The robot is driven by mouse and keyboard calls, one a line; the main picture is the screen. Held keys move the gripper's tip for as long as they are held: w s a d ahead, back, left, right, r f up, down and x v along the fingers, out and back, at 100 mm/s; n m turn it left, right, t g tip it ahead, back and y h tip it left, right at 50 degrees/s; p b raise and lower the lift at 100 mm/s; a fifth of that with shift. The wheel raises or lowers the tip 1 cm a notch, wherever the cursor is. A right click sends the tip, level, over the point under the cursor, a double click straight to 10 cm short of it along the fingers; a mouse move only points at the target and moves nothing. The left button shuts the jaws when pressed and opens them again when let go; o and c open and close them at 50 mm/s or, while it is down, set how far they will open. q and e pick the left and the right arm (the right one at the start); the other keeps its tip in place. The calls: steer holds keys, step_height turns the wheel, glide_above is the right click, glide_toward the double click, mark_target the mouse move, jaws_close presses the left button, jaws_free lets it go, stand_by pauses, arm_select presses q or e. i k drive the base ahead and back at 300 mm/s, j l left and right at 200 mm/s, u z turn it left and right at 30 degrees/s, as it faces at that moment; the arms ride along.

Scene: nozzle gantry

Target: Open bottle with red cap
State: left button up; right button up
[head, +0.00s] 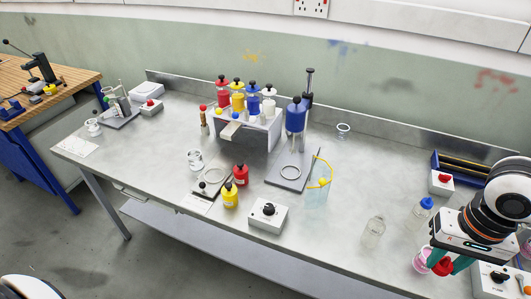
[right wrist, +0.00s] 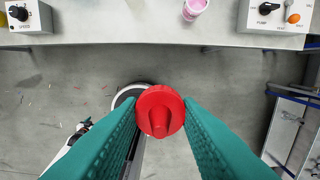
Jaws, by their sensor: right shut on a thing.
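My right gripper (head: 445,261) is at the right front of the bench, its green fingers shut on a red cap (head: 443,267). In the right wrist view the red cap (right wrist: 160,112) sits between the fingertips of the gripper (right wrist: 161,108), over the floor in front of the bench edge. A small bottle with pink contents (head: 420,260) stands on the bench just left of the gripper. In the right wrist view this bottle (right wrist: 195,8) is at the top edge, apart from the cap, with no cap seen on it. My left gripper is out of view.
A blue-capped bottle (head: 421,212) and a clear bottle (head: 374,230) stand left of my right arm. A pump box (head: 492,279) is right of the gripper. A white knob box (head: 268,215) and a rack (head: 245,133) stand further left.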

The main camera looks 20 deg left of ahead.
mark_target(374, 229)
steer(key=i+u, duration=0.35)
steer(key=i, duration=0.7)
